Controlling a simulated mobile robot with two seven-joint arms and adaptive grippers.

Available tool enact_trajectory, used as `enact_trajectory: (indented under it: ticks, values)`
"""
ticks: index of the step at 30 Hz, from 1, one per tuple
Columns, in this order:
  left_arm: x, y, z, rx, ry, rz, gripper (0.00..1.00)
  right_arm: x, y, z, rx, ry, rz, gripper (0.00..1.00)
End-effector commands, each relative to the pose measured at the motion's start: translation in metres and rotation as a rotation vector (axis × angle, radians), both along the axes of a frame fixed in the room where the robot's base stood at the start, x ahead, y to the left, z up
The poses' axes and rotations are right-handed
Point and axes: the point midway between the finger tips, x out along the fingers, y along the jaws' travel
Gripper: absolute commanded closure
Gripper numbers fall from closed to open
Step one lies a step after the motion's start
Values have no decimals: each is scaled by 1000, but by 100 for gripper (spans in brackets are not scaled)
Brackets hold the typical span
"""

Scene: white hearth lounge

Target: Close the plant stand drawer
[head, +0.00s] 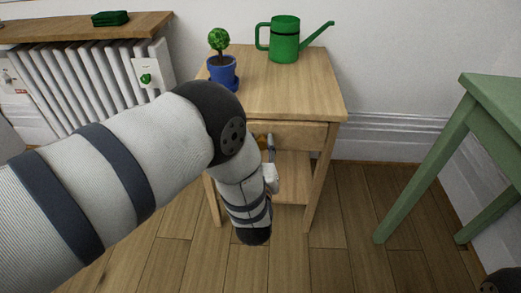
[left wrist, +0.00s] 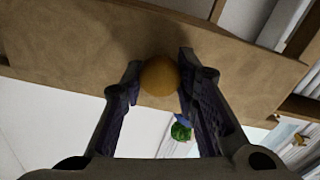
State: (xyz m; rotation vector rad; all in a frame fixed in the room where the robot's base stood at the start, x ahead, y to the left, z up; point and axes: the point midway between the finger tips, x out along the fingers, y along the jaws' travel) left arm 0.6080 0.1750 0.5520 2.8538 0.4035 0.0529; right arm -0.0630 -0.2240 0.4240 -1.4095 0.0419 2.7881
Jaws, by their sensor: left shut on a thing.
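The plant stand (head: 300,95) is a light wooden table with a drawer under its top and a lower shelf. The drawer front (head: 300,135) shows to the right of my left arm; its left part is hidden. I cannot tell how far the drawer stands out. My left gripper (head: 268,145) is at the drawer front, mostly hidden behind my arm. In the left wrist view its two fingers are on either side of the round orange-brown knob (left wrist: 159,76), shut on it. My right gripper is not in view.
A potted plant (head: 222,74) in a blue pot and a green watering can (head: 285,43) stand on top. A white radiator (head: 100,80) is at left, a green table (head: 485,115) at right. The wooden floor between the stand and green table is clear.

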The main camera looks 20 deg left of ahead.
Motion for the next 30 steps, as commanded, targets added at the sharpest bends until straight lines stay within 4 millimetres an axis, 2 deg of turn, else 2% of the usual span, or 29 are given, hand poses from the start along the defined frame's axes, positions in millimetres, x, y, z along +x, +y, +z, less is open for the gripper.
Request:
enact_trajectory:
  ticks: [3, 6, 14, 15, 17, 26, 30]
  values:
    - [18, 6, -3, -2, -1, 0, 100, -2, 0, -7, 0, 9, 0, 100]
    - [25, 8, -2, 0, 0, 0, 100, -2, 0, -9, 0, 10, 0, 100]
    - [27, 8, 1, 0, -1, -1, 100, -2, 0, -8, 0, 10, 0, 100]
    - [27, 8, 1, 0, -2, 0, 65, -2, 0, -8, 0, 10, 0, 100]
    - [27, 8, 1, 0, -2, 0, 52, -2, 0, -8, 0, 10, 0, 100]
    - [26, 8, 0, 0, -1, -1, 51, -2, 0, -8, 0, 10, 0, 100]
    - [13, 4, -1, -1, 3, -2, 51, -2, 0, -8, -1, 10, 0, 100]
